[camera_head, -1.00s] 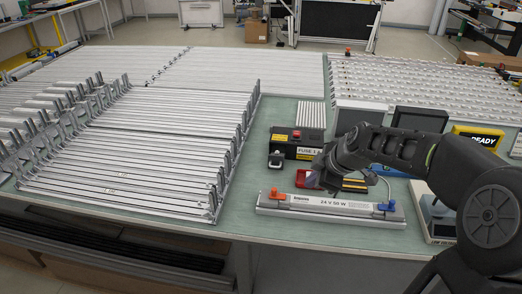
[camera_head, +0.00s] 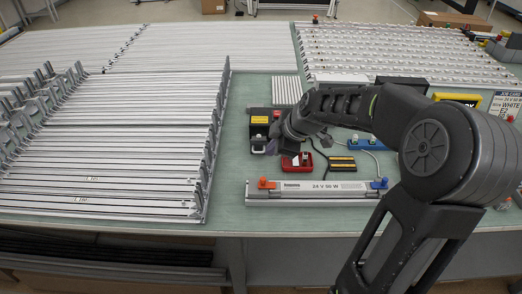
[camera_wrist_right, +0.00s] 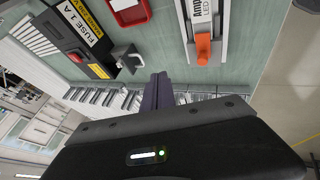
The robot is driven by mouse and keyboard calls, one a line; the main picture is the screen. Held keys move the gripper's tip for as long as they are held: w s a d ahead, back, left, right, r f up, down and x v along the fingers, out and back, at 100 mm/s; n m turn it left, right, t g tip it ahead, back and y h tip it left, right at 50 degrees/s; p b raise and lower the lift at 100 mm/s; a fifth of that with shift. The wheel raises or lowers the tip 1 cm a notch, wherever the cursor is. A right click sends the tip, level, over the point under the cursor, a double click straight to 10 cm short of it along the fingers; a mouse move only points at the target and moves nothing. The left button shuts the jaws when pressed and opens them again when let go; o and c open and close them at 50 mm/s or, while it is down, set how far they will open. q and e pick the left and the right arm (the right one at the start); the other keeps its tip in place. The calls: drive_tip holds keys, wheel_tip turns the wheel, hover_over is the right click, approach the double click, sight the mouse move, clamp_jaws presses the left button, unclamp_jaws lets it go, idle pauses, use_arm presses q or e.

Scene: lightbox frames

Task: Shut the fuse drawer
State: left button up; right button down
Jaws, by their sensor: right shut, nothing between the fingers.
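The black fuse box (camera_head: 260,121) with its yellow label stands on the green bench, left of my right gripper. In the right wrist view the box (camera_wrist_right: 78,38) reads "FUSE 1 A". A pale metal drawer front or handle (camera_wrist_right: 127,57) juts from its end; how far the drawer is out I cannot tell. It also shows in the head view (camera_head: 259,147). My right gripper (camera_head: 274,143) is shut and empty beside the front end of the box. In the wrist view its dark fingertips (camera_wrist_right: 160,78) are close to the metal piece; contact is unclear. My left gripper is out of view.
A red tray (camera_head: 297,162) lies right of the gripper. A lamp bar (camera_head: 315,191) with orange and blue ends lies along the front. Metal profiles (camera_head: 110,150) fill the left. Bare bench (camera_head: 233,195) shows between profiles and lamp bar.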

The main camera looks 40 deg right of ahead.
sight(259, 145)
drive_tip(key=p+x, duration=0.1)
drive_tip(key=x, duration=0.7)
drive_tip(key=shift+f, duration=0.1)
drive_tip(key=shift+w+d+f+p, duration=0.15)
drive_tip(key=shift+w+d+p, duration=0.25)
drive_tip(key=shift+w, duration=0.15)
drive_tip(key=shift+w+d+f+p, duration=0.1)
drive_tip(key=shift+w+d+p, duration=0.3)
drive_tip(key=shift+w, duration=0.15)
drive_tip(key=shift+w+d+f, duration=0.25)
drive_tip(key=shift+w+d, duration=0.1)
drive_tip(key=shift+w, duration=0.2)
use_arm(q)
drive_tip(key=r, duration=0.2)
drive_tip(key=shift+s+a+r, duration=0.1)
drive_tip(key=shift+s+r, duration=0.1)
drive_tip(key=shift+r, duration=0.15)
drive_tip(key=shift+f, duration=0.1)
